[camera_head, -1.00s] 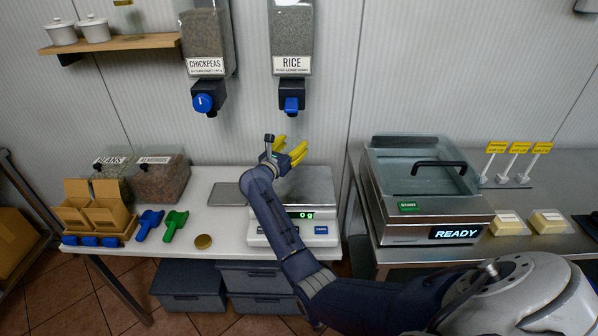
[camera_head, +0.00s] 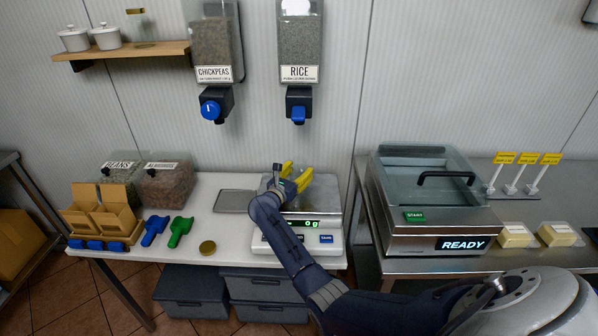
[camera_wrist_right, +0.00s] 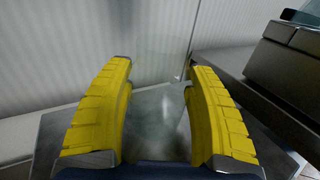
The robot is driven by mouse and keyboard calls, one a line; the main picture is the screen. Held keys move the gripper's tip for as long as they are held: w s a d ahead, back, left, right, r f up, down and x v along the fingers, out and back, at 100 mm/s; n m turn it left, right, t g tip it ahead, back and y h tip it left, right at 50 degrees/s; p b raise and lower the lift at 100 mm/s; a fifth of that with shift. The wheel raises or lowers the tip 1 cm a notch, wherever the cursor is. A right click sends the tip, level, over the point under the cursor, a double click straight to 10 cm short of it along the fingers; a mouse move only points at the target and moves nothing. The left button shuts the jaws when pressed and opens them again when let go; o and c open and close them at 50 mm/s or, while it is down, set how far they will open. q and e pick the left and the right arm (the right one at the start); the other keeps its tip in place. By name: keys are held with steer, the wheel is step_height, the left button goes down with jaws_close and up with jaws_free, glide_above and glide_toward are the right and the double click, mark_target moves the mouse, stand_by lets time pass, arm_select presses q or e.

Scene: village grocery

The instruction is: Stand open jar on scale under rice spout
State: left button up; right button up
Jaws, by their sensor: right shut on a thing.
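My right gripper (camera_head: 297,178) is low over the scale (camera_head: 272,242), near the back of its steel plate. In the right wrist view its yellow fingers (camera_wrist_right: 158,75) are closed around a clear glass jar (camera_wrist_right: 160,58), faint against the wall. I cannot tell whether the jar's base touches the plate (camera_wrist_right: 60,130). In the head view the arm and fingers hide most of the jar. The rice dispenser (camera_head: 300,40) hangs on the wall, its blue-fronted spout (camera_head: 298,115) above the gripper. The scale display shows 0 g. My left gripper is not in view.
The chickpeas dispenser (camera_head: 212,50) hangs left of the rice. A sealing machine (camera_head: 440,220) stands right.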

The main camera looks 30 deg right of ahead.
steer(key=o, duration=1.3)
steer(key=shift+f, duration=0.1)
steer(key=v, duration=1.2)
